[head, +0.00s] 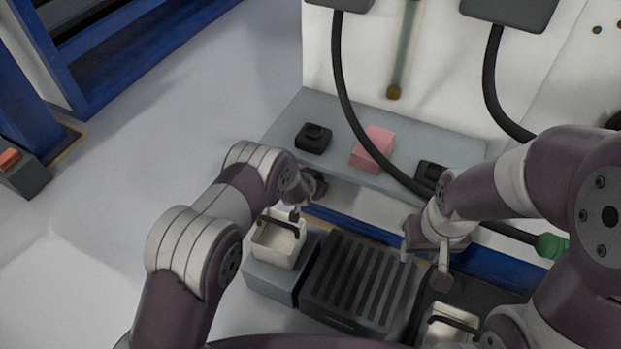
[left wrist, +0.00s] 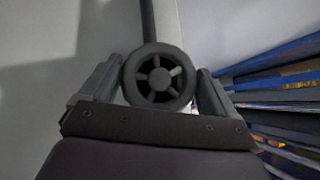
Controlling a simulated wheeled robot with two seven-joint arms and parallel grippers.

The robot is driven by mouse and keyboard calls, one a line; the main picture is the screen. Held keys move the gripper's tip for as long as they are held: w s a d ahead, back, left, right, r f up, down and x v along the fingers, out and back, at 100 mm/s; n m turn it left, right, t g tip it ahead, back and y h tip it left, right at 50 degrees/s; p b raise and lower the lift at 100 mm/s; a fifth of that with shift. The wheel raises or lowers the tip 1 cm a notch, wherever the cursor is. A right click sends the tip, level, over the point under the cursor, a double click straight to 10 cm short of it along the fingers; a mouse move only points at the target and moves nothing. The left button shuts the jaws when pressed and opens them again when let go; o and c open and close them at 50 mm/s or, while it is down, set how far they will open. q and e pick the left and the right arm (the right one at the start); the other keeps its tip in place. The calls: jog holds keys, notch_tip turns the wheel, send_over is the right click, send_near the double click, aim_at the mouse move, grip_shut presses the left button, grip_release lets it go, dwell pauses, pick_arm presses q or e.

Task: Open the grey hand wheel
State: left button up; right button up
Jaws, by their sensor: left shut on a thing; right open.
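The grey hand wheel (left wrist: 157,96), a dark round ring with several spokes, sits between the two fingers of my left gripper (left wrist: 158,80) in the left wrist view. The fingers are shut on its rim from both sides. In the head view my left gripper (head: 312,186) is at the front edge of the grey shelf, and I cannot make out the wheel there. My right gripper (head: 423,264) is open and empty, pointing down above the right part of the dark ribbed box.
The grey shelf (head: 280,128) carries a pink block (head: 373,147) and black parts (head: 313,138). A black cable (head: 345,95) hangs across it. Below stand the dark ribbed box (head: 352,280) and a pale handled container (head: 277,243). Blue racks (head: 120,65) stand at left; the floor between is clear.

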pick_arm(q)
jog(key=shift+a+n+h, duration=0.2)
jog(key=shift+n+h, duration=0.2)
jog(key=shift+h, duration=0.3)
jog(key=n+h+p, duration=0.1)
jog(key=g+h+p, duration=0.1)
jog(key=h, duration=0.1)
jog(key=shift+a+n+g, duration=0.1)
jog(key=shift+n+g, duration=0.2)
jog(key=shift+n, duration=0.1)
jog(key=shift+w+f+n+h, duration=0.15)
jog(key=shift+n+h, duration=0.25)
jog(key=shift+h, duration=0.4)
jog(key=shift+f+n+g+h+b, duration=0.1)
jog(key=shift+n+g+h+b, duration=0.25)
jog(key=shift+h+b, duration=0.3)
jog(key=shift+n+g+h+b, duration=0.25)
jog(key=shift+n+h+b, duration=0.3)
jog(key=shift+h+b, duration=0.4)
jog(key=shift+r, duration=0.2)
